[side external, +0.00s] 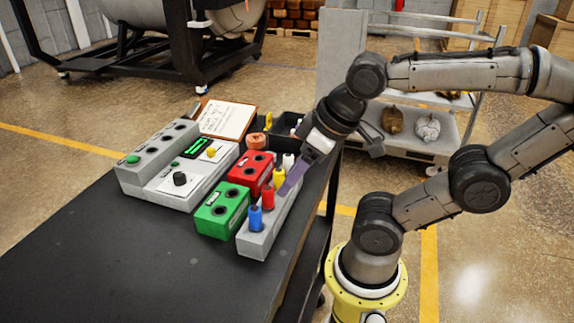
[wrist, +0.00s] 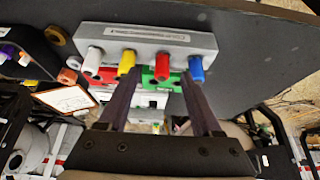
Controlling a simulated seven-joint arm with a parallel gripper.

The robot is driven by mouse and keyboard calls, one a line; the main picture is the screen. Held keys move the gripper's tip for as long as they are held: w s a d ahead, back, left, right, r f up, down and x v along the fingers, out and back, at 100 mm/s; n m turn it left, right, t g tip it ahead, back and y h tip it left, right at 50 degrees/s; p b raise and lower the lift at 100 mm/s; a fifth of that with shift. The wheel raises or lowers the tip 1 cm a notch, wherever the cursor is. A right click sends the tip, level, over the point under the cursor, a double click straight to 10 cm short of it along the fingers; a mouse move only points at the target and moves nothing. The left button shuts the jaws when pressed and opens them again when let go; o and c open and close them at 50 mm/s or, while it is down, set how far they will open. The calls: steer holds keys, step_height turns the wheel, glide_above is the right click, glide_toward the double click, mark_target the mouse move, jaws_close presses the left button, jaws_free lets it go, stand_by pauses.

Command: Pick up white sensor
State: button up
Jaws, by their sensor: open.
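The white sensor (side external: 288,161) stands upright in the grey holder (side external: 258,238), at its far end in the side view. It also shows in the wrist view (wrist: 92,60), leftmost in the row. Yellow (side external: 279,179), red (side external: 267,196) and blue (side external: 255,217) sensors stand in the same holder. My gripper (wrist: 158,76) is open. In the wrist view its fingers reach toward the row, the left one near the yellow sensor and the right one near the blue. The white sensor lies left of both fingers. In the side view a finger partly hides the holder.
Red (side external: 250,168) and green (side external: 222,210) blocks with holes stand beside the holder. A grey control box (side external: 185,180) and a clipboard (side external: 227,119) lie behind them. A black bin (side external: 285,128) with small items is at the far side. The near table top (side external: 120,260) is clear.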

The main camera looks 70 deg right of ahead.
step_height(320, 180, up, 8)
steer(key=n+g, duration=0.6)
steer(key=n, duration=1.3)
glide_above(288, 155)
steer(key=shift+n, duration=0.3)
step_height(288, 155, down, 13)
steer(key=shift+f, duration=0.1)
